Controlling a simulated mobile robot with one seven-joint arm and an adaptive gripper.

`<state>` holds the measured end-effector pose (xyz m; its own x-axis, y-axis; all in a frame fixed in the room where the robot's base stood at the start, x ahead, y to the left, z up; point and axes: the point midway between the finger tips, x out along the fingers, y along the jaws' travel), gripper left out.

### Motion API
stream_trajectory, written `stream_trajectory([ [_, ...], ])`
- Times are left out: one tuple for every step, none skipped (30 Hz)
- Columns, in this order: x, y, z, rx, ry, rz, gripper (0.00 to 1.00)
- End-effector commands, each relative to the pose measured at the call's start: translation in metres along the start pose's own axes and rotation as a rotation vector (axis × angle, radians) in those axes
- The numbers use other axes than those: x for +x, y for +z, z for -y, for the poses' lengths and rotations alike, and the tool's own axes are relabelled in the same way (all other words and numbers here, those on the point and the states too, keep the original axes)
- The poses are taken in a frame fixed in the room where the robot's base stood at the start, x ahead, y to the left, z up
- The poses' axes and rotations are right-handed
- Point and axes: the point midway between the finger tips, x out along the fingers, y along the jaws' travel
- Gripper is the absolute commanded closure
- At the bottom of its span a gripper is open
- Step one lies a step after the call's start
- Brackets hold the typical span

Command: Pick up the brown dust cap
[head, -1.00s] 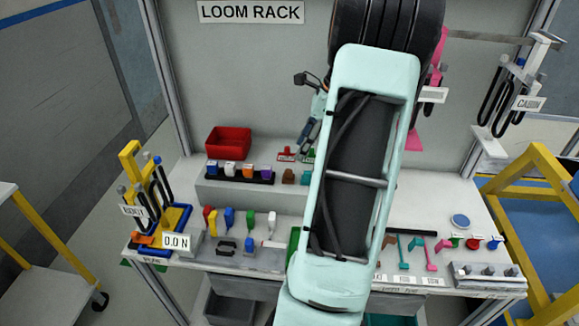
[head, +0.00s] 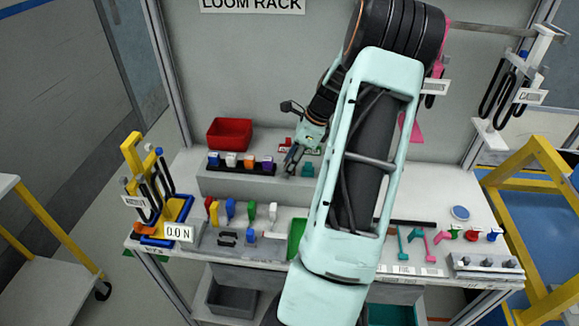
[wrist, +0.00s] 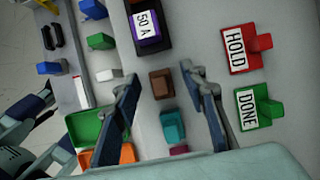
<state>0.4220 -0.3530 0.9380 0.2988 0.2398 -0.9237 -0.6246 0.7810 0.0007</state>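The brown dust cap (wrist: 161,83) is a small brown block standing on the grey shelf in the wrist view. It appears between the two blue fingers of my gripper (wrist: 160,75), close to the fingertips. The fingers are spread apart, with a gap on both sides of the cap in the picture. How high the fingertips are above the cap is hard to tell. In the head view my gripper (head: 291,165) points down over the raised shelf and hides most or all of the cap.
A teal block (wrist: 173,126) stands close beside the cap. A purple 50 A fuse (wrist: 146,26) stands on its other side. HOLD (wrist: 239,48) and DONE (wrist: 250,108) signs stand to the right in the wrist view. A red bin (head: 229,133) sits at the shelf's back left.

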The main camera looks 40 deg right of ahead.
Motion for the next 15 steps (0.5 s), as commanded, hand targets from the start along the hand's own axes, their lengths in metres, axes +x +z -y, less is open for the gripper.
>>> stream_trajectory([
  [0.0001,-0.0001,0.0002,0.0,-0.001,0.0,0.61],
  [0.0,-0.0002,0.0002,0.0,-0.001,0.0,0.61],
  [-0.0001,-0.0002,0.0002,0.0,-0.001,0.0,0.61],
  [-0.0001,-0.0002,0.0002,0.0,-0.001,0.0,0.61],
  [-0.0002,-0.0002,0.0002,0.0,-0.001,0.0,0.61],
  [-0.0002,-0.0002,0.0002,0.0,-0.001,-0.001,0.65],
  [-0.0003,-0.0002,0.0002,0.0,-0.001,-0.001,0.69],
  [-0.0003,-0.0002,0.0002,0.0,-0.001,-0.001,0.72],
  [-0.0004,-0.0002,0.0003,0.0,-0.001,-0.001,0.76],
  [-0.0004,-0.0002,0.0003,0.0,-0.001,-0.001,0.8],
  [-0.0004,-0.0001,0.0003,0.0,-0.001,-0.001,0.83],
  [-0.0005,-0.0002,0.0003,0.0,-0.001,-0.001,0.87],
  [-0.0005,-0.0001,0.0003,0.0,-0.001,-0.001,0.91],
  [-0.0005,-0.0001,0.0003,0.0,-0.001,-0.001,0.91],
  [-0.0005,-0.0002,0.0003,0.0,-0.001,-0.001,0.91],
])
